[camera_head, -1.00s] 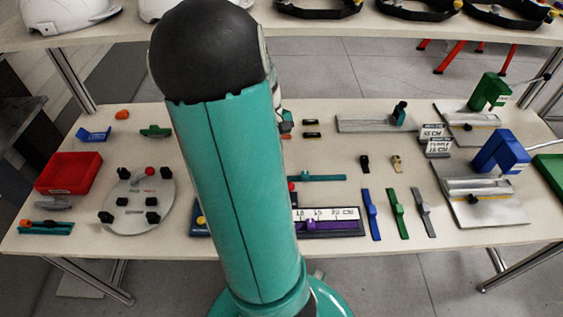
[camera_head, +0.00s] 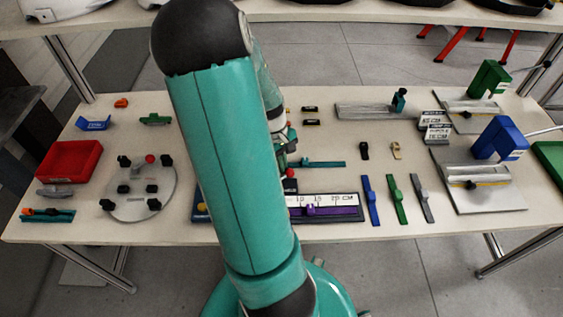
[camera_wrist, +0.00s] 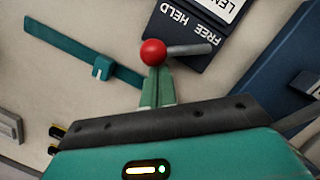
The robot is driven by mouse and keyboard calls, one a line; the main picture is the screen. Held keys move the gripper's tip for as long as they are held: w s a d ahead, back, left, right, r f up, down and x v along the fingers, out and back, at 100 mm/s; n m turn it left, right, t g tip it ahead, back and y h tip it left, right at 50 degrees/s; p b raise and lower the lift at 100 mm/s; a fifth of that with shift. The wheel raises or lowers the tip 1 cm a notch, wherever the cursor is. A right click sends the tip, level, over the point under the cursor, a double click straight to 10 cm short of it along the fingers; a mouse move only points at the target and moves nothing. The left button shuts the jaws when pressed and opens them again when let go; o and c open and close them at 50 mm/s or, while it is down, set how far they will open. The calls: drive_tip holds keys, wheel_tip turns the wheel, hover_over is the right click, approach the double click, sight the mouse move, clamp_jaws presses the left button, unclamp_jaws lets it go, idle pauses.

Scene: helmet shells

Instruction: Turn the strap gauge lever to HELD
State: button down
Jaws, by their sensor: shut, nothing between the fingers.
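The strap gauge (camera_head: 345,199) lies near the table's front edge in the head view, with a white scale and a purple strap; my arm hides its left part. In the wrist view its dark plate (camera_wrist: 203,62) bears the words FREE and HELD, upside down. The lever is a grey rod (camera_wrist: 190,49) with a red ball (camera_wrist: 153,52) at its left end; the rod lies beside the word FREE. The red ball also shows in the head view (camera_head: 291,173). My gripper (camera_wrist: 156,75) is shut and empty, its green fingertips right at the ball; contact is unclear.
A teal strap (camera_wrist: 75,50) with a buckle lies left of the lever in the wrist view. Blue, green and grey straps (camera_head: 397,199) lie right of the gauge. A round plate with black knobs (camera_head: 137,190) and a red bin (camera_head: 69,160) stand at left.

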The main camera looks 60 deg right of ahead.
drive_tip(key=shift+s+a+r+m, duration=0.15)
drive_tip(key=shift+s+m, duration=0.45)
drive_tip(key=shift+s, duration=0.15)
drive_tip(key=v, duration=1)
drive_tip(key=shift+w+d, duration=0.2)
drive_tip(key=shift+w, duration=0.05)
drive_tip(key=shift+w, duration=0.1)
